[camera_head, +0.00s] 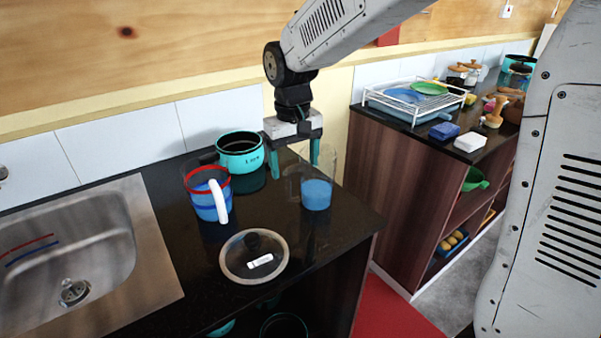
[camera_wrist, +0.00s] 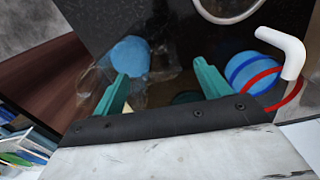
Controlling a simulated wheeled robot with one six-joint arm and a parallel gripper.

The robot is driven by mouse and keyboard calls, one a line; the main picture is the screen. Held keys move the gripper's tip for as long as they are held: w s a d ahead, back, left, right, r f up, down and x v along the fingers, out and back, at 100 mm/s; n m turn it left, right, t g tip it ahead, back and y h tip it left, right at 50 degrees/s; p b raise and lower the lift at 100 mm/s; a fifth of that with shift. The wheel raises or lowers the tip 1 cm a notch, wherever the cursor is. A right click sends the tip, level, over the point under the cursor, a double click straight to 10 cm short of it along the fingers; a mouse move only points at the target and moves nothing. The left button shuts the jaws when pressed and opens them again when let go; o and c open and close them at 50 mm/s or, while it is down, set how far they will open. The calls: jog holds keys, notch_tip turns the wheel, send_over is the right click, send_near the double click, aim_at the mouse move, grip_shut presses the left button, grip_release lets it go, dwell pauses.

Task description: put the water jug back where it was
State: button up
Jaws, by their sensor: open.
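Two jugs with blue contents stand on the black counter. One is a clear jug (camera_head: 316,193), which also shows in the wrist view (camera_wrist: 130,56). The other has red and blue bands and a white handle (camera_head: 219,202); it shows at the right of the wrist view (camera_wrist: 252,70). I cannot tell which is the water jug. My gripper (camera_head: 294,166) points down with its teal fingers (camera_wrist: 161,72) apart, at the clear jug's left side. One finger overlaps the clear jug in both views; I cannot tell whether they touch. Nothing is clearly held between the fingers.
A teal pot (camera_head: 240,146) stands behind the banded jug. A glass lid (camera_head: 254,268) lies near the counter's front edge. A steel sink (camera_head: 120,262) is at left. Across a gap, another counter holds a white wire rack (camera_head: 397,111) and several small items.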

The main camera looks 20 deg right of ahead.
notch_tip(320, 180, up, 8)
jog(key=shift+a+f, duration=0.1)
jog(key=shift+f, duration=0.1)
jog(key=shift+s+r, duration=0.1)
jog(key=shift+s, duration=0.05)
jog(key=s+d+f, duration=0.1)
jog(key=s+d, duration=0.2)
jog(key=s, duration=0.6)
jog(key=s+d+f+m, duration=0.1)
jog(key=s+d, duration=0.3)
jog(key=s, duration=0.5)
jog(key=s+d+f+m+t, duration=0.1)
jog(key=s+d, duration=0.2)
jog(key=s, duration=0.6)
jog(key=shift+s+d+f, duration=0.15)
jog(key=shift+s+d, duration=0.15)
jog(key=shift+d, duration=0.1)
